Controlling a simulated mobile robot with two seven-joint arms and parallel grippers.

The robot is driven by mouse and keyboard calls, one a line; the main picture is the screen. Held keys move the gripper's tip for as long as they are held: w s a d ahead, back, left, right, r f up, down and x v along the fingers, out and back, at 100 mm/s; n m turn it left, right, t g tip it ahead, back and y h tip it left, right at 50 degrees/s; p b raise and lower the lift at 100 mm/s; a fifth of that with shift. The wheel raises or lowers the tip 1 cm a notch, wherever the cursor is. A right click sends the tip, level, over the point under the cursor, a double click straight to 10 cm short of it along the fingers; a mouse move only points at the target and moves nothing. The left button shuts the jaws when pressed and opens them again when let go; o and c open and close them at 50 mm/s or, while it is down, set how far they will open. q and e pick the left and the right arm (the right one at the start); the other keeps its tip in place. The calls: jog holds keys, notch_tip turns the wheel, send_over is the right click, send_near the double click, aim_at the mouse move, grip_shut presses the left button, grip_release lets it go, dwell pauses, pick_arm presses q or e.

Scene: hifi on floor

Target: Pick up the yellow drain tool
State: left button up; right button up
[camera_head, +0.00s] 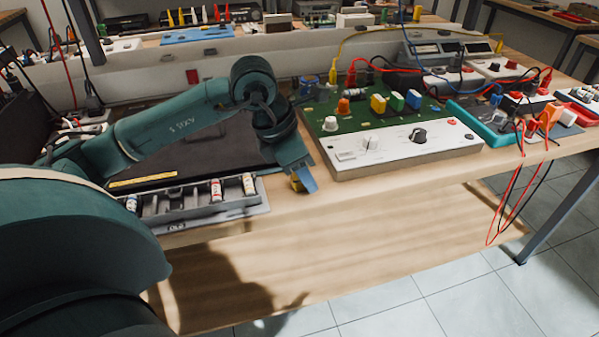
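A flat yellow strip (143,179), which may be the yellow drain tool, lies on the dark mat (215,158) left of centre, just behind the grey tray. My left arm reaches in from the left over this mat. My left gripper (303,181) points down near the table's front edge, well right of the strip and beside the green circuit board. A small yellow piece (296,184) shows at its fingertips. I cannot tell if it is held, or if the fingers are open or shut. My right gripper is not in view.
A grey compartment tray (200,214) with several small cylinders stands at the front left. A green circuit board (380,125) with a white control panel is right of the gripper. Cables and boxes crowd the right, and red and black leads hang over the edge. Bare wood shows in front.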

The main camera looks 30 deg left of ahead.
pick_arm(q)
jog(key=c, duration=0.8)
jog(key=shift+r, duration=0.1)
jog(key=shift+c, duration=0.2)
